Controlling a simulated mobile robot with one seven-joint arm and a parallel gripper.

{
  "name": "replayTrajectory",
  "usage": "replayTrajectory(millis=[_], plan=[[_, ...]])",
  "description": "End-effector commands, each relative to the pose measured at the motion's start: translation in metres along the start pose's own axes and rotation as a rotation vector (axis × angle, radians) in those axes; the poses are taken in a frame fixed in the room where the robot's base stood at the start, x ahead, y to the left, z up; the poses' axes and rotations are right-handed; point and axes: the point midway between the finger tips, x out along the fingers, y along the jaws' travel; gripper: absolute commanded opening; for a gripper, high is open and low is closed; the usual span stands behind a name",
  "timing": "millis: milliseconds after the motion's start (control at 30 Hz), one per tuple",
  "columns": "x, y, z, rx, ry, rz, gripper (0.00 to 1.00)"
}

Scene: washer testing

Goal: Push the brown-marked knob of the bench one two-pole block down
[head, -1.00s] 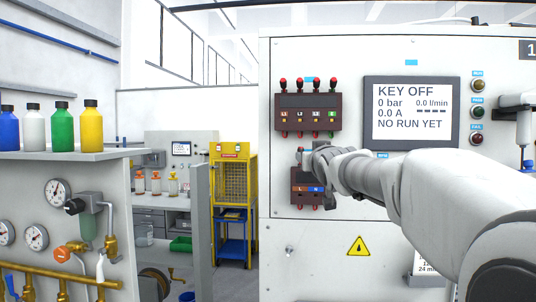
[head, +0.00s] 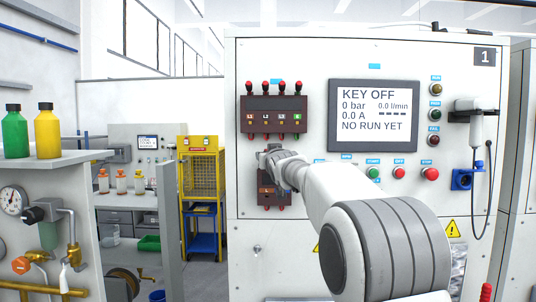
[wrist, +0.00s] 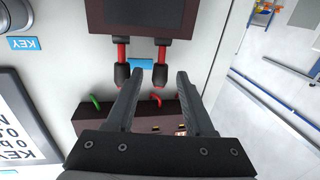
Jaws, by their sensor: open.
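The bench one two-pole block (head: 267,196) is a dark brown block on the white panel, below a four-pole block. My gripper hides its upper part in the head view. In the upside-down wrist view the two-pole block (wrist: 140,14) is at the top, with two red-stemmed, black-ended knobs. The right-hand one there, the brown-marked knob by its position (wrist: 160,74), lies between the fingertips; its mark is not visible there. My gripper (wrist: 160,76) is open, with one finger each side of that knob. Contact cannot be told. In the head view my gripper (head: 270,152) is at the block's top.
The four-pole block (head: 274,118), with red-topped knobs, sits just above my gripper. A display (head: 374,114) reading KEY OFF and several push buttons (head: 399,173) lie to the right. A shelf with bottles (head: 45,132) and a yellow cage (head: 202,174) stand left.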

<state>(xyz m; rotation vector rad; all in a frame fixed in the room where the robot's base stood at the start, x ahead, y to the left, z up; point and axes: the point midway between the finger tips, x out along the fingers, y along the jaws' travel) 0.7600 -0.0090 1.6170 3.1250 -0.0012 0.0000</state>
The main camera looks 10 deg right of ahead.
Motion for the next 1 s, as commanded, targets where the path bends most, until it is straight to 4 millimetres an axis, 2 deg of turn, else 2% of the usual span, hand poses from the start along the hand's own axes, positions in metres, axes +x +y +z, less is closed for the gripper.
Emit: replayTrajectory(millis=[167,267,467,500,1000], plan=[[-0.0001,0.0000,0.0001,0.000,0.000,0.000,0.53],[-0.0002,0.0000,0.0001,0.000,0.000,0.000,0.39],[-0.0003,0.0001,0.0000,0.000,0.000,0.000,0.03],[-0.0003,0.0001,0.0000,0.000,0.000,0.000,0.00],[-0.0018,0.0000,0.0053,-0.006,0.027,0.001,0.00]])
